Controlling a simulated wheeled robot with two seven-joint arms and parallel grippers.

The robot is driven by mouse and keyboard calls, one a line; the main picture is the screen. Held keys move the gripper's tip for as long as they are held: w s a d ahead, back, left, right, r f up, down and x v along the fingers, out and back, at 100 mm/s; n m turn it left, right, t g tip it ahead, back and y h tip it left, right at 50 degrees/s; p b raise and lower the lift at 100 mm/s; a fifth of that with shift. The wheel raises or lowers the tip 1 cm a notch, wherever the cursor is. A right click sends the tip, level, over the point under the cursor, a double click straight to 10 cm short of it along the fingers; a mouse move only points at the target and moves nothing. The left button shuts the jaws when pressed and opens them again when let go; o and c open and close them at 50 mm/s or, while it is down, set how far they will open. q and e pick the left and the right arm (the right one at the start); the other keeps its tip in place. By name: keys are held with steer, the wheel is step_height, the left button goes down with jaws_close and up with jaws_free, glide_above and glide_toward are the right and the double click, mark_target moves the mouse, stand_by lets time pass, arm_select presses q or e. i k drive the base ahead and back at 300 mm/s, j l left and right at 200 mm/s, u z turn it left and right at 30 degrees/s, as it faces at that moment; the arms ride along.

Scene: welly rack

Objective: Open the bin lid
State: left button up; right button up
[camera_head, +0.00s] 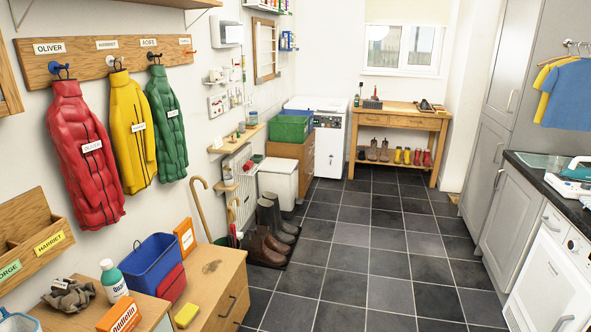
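A white bin (281,187) stands on the floor against the left wall, in the middle distance. Its flat white lid (278,166) looks closed. The bin is beyond the row of boots and in front of the wooden cabinet. Part of its lower front is hidden behind the tall dark boots. Neither of my grippers shows in this view.
Dark wellies (277,219) and brown boots (265,246) stand on a mat in front of the bin. A wooden cabinet (233,284) is at the near left. A green crate (290,126) sits beyond the bin. The tiled floor (365,240) in the middle is clear.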

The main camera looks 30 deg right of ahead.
mark_target(272, 165)
steer(key=i+l+z, duration=0.6)
steer(key=i+l, duration=0.15)
steer(key=i+l+z, duration=0.35)
steer(key=i+z, duration=0.3)
steer(key=i, duration=0.2)
steer(key=i+l+z, duration=0.1)
steer(key=i+z, duration=0.2)
steer(key=i, duration=0.15)
steer(key=i+j+z, duration=0.1)
steer(key=i, duration=1.55)
steer(key=i+u, duration=0.25)
steer(key=i, duration=0.25)
steer(key=i+l+u, duration=0.15)
steer(key=i+u, duration=0.15)
steer(key=i, duration=0.15)
steer(key=i+l+u, duration=0.25)
steer(key=i, duration=0.25)
